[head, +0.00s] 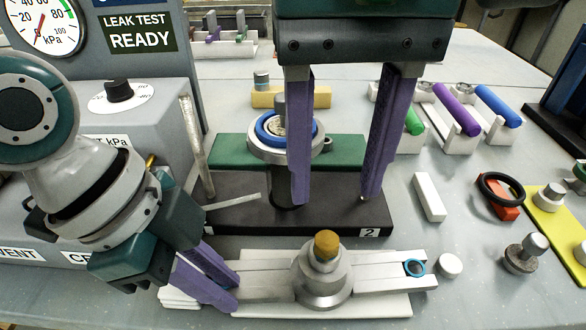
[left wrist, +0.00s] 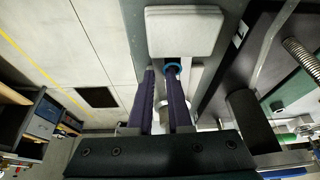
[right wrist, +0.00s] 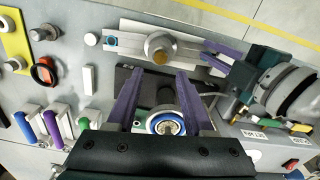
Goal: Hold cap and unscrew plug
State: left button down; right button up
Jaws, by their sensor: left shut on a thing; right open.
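The cap (head: 322,285) is a round grey metal piece on a long pale bar, with a brown-topped plug (head: 326,245) standing upright in its middle. Both show in the right wrist view, the cap (right wrist: 160,42) and the plug (right wrist: 160,57). My left gripper (head: 232,288) is shut on the left end of the pale bar (head: 258,279), beside the cap. Its fingers also show in the left wrist view (left wrist: 164,125). My right gripper (head: 330,200) is open and empty, pointing down above and behind the plug, apart from it; it also shows in the right wrist view (right wrist: 160,85).
A black block (head: 335,205) carries a round metal fitting with a blue ring (head: 268,140). The gauge box (head: 150,125) stands at left. A small white block (head: 429,197), black ring (head: 501,188) and coloured cylinders (head: 497,106) lie at right.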

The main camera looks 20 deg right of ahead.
aim_at(327, 240)
jog(key=shift+f, duration=2.5)
jog(key=m, duration=0.5)
jog(key=shift+s, duration=0.1)
jog(key=shift+m, duration=1.1)
jog(key=m, duration=0.7)
